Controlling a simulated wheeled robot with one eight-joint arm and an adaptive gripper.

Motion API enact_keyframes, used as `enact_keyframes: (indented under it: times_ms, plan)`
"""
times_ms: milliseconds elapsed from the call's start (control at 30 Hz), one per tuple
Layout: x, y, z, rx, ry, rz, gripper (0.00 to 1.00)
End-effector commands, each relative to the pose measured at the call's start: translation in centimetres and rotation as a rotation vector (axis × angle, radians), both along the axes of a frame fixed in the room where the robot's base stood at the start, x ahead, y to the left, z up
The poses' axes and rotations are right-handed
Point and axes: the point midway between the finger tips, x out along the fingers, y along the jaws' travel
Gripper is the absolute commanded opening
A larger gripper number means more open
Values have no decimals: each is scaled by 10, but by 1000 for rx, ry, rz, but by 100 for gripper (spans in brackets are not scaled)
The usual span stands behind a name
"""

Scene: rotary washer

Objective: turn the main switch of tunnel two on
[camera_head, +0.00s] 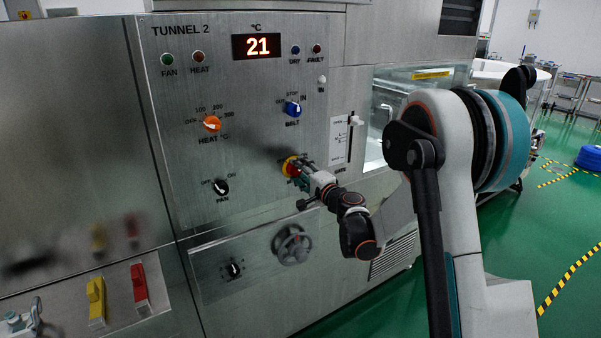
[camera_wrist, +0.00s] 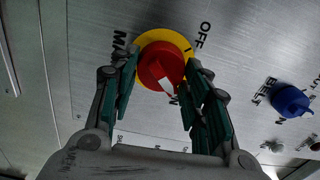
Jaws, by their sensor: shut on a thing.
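The main switch of tunnel two is a red knob (camera_wrist: 160,62) on a round yellow plate (camera_wrist: 149,37). In the head view the yellow plate (camera_head: 287,163) shows at the lower right of the TUNNEL 2 panel (camera_head: 240,110). My gripper (camera_head: 298,171) is at the knob and hides much of it there. In the wrist view my gripper (camera_wrist: 163,72) has one finger on each side of the knob and is shut on it. A white pointer on the knob aims toward the lower part of the picture. The OFF label is at upper right; lettering beside the pointer is partly hidden.
Nearby are a blue BELT knob (camera_head: 292,109), an orange HEAT knob (camera_head: 211,124), a black FAN knob (camera_head: 221,187) and a slider (camera_head: 356,121). A handwheel (camera_head: 292,245) sits below. The display (camera_head: 257,46) reads 21. Green floor lies open at right.

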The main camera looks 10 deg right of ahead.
Motion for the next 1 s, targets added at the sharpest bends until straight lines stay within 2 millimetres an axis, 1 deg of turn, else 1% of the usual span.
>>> enact_keyframes:
  times_ms: [200, 667, 700, 767, 1000]
  plan:
    - [0, 0, 0, 47, 15, -1, 19]
    - [0, 0, -1, 57, 19, -1, 19]
    - [0, 0, -1, 57, 19, -1, 50]
    - [0, 0, -1, 56, 18, -1, 62]
    - [0, 0, 0, 56, 18, 0, 62]
